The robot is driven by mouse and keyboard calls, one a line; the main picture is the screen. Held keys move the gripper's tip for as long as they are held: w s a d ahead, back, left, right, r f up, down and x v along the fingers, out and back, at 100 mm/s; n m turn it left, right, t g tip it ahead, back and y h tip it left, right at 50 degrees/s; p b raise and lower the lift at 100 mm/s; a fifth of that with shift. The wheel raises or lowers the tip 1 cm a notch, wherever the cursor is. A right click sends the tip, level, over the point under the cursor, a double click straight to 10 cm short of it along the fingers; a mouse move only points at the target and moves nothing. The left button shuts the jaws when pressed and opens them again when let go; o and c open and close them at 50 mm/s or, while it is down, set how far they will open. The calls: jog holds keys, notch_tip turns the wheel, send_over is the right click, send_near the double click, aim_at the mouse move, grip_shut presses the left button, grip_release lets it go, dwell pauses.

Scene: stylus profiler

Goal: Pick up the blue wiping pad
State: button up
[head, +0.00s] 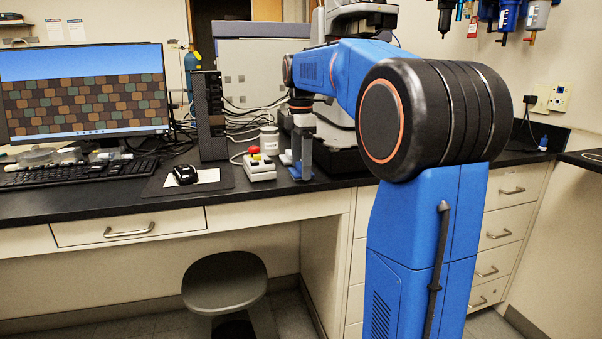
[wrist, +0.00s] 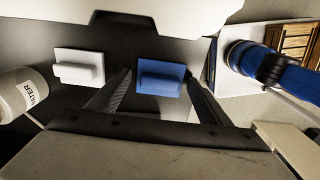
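The blue wiping pad (wrist: 160,77) lies on the dark bench top in the wrist view, with a raised grip block along it. My gripper (wrist: 158,76) is open, with one finger on each side of the pad. Dark gaps seem to show between the fingers and the pad, but I cannot tell whether either finger touches it. In the head view my gripper (head: 302,165) points down at the bench edge, and bits of blue show around its fingertips.
A similar white pad (wrist: 79,68) lies left of the blue one. A white labelled jar (wrist: 22,94) stands further left. A white control box (head: 260,168) with a red knob is beside my gripper. A pale instrument body (wrist: 170,12) borders the far side.

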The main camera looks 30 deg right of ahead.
jog(key=c, duration=0.9)
jog(key=shift+o, duration=0.2)
notch_tip(320, 180, up, 10)
jog(key=o, duration=0.5)
jog(key=c, duration=0.3)
jog(key=shift+s, duration=0.1)
